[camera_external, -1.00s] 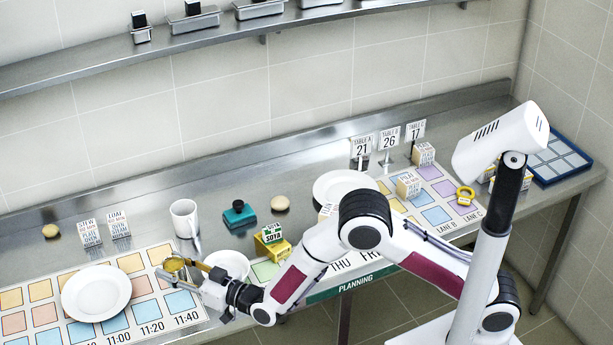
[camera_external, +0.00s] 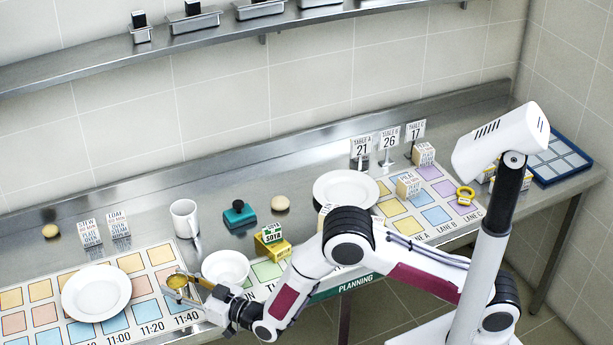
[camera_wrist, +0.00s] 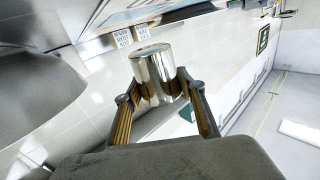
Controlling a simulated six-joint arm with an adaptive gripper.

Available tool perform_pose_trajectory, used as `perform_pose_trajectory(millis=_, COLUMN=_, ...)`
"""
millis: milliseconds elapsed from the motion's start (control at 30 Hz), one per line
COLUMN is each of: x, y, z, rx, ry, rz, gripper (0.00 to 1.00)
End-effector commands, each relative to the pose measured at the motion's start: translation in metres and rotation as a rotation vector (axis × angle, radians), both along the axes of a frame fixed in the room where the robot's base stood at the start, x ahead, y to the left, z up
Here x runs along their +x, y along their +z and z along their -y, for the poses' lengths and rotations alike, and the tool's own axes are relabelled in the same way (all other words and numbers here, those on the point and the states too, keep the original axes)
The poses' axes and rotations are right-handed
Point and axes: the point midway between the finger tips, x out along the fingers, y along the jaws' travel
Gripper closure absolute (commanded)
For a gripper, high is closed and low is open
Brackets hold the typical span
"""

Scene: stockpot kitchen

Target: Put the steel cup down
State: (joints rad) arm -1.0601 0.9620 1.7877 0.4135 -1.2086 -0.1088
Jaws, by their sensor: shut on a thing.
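The steel cup (camera_external: 177,281) is in my gripper (camera_external: 183,288) at the left end of my arm. In the external view it looks golden inside, and it appears over the coloured squares of the planning board (camera_external: 205,316) near the 11:40 label. In the wrist view the shiny steel cup (camera_wrist: 152,68) sits between the two fingers of my gripper (camera_wrist: 158,80), which are shut on it. I cannot tell whether the cup's base touches the board.
A white plate (camera_external: 96,295) lies left of the cup, and a white bowl (camera_external: 226,267) stands close on its right. A white mug (camera_external: 184,217) stands behind. A yellow box (camera_external: 270,245) and a teal block (camera_external: 239,214) are further right. The counter's front edge is near.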

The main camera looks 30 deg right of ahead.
Motion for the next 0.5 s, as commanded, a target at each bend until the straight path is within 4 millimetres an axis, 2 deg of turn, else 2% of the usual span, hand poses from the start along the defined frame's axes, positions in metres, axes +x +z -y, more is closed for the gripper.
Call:
perform_pose_trajectory(millis=267, x=0.0, y=-0.003, z=0.0, rx=0.0, ry=0.0, rz=0.0, gripper=0.87)
perform_pose_trajectory(millis=500, x=0.0, y=-0.024, z=0.0, rx=0.0, ry=0.0, rz=0.0, gripper=0.87)
